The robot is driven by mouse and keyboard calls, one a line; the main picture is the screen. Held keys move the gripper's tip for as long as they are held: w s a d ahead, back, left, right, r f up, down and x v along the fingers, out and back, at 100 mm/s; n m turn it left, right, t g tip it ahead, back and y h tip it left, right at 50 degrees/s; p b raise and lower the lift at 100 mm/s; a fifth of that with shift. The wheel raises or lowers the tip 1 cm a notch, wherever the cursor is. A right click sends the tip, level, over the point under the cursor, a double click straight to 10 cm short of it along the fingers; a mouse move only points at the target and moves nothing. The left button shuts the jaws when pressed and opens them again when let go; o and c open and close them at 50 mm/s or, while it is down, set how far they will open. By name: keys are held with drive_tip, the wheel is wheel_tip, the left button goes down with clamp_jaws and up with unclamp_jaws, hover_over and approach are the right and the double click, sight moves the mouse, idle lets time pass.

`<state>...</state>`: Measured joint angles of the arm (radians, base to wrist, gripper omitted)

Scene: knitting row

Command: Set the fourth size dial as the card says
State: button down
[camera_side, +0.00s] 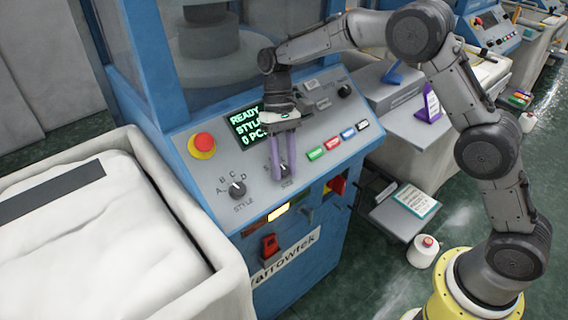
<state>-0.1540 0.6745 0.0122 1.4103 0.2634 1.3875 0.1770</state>
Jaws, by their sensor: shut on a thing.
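The nearest blue machine has a sloped grey control panel (215,172). My gripper (283,169) points down at this panel, its two purple fingers shut on the size dial (285,171). The fingers hide most of the dial, so its pointer and marks cannot be read; part of the SIZE label shows below. A card with a teal border (415,201) lies on a low grey stand to the right. Its text is too small to read.
A style dial (237,188) with letters A to D and a red stop button (202,145) are left of my gripper. A lit screen (246,121) is behind it. Coloured buttons (332,143) are to its right. A white cloth-filled bin (90,230) stands at left.

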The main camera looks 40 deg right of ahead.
drive_tip(key=shift+a+n+h, duration=0.1)
drive_tip(key=shift+n+h, duration=0.2)
drive_tip(key=n+h, duration=0.2)
drive_tip(key=h, duration=0.1)
drive_tip(key=shift+a, duration=0.2)
drive_tip(key=shift+a+n+t+h, duration=0.15)
drive_tip(key=shift+n+t+h, duration=0.25)
drive_tip(key=shift+n+h, duration=1.45)
drive_tip(key=shift+s+h, duration=0.1)
drive_tip(key=shift+h, duration=0.15)
drive_tip(key=c, duration=0.6)
unclamp_jaws()
drive_tip(key=shift+o, duration=0.2)
drive_tip(key=shift+v, duration=3.75)
